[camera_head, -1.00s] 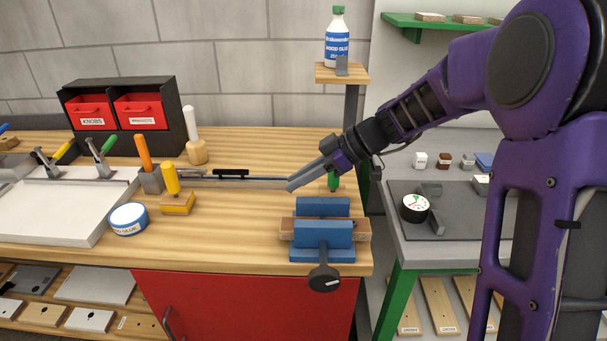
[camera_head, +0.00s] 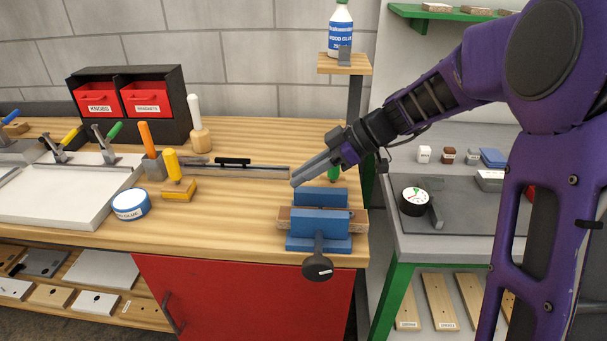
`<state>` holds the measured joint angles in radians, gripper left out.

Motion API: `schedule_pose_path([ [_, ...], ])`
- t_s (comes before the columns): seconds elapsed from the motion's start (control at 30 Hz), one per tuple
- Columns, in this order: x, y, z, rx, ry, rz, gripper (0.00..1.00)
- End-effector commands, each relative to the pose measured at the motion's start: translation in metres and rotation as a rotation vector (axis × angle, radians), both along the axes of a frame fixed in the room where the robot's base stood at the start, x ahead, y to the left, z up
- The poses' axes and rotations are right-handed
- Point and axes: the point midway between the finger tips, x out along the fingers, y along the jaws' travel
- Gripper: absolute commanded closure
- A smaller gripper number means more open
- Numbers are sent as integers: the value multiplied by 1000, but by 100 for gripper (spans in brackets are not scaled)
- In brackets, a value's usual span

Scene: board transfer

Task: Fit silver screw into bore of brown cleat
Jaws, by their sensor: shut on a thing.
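My gripper (camera_head: 296,181) is over the workbench, above and slightly left of the blue vise. Its long grey fingers point down and to the left and look shut. What they hold is too small to make out; no silver screw shows elsewhere, so I take it to be that. A brown wooden piece, which I take for the cleat (camera_head: 285,217), is clamped level between the jaws of the blue vise (camera_head: 318,243). Only its ends and a thin strip show. Its bore cannot be made out. The fingertips are apart from the piece.
A green-handled tool (camera_head: 334,174) stands just behind the gripper. A dark post with a glue-bottle shelf (camera_head: 347,66) rises behind the vise. Left are a yellow-handled tool (camera_head: 172,165), a blue-and-white tin (camera_head: 131,204) and red drawers (camera_head: 146,97). Bench front centre is clear.

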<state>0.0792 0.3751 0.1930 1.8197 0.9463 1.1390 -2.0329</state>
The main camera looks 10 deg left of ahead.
Motion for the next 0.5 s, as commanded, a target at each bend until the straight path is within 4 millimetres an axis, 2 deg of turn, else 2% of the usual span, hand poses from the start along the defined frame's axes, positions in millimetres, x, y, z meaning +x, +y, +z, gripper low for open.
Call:
schedule_pose_path([
  [0.13,0,0,-4,0,-3,0,100],
  [0.5,0,0,-35,1,2,-1,100],
])
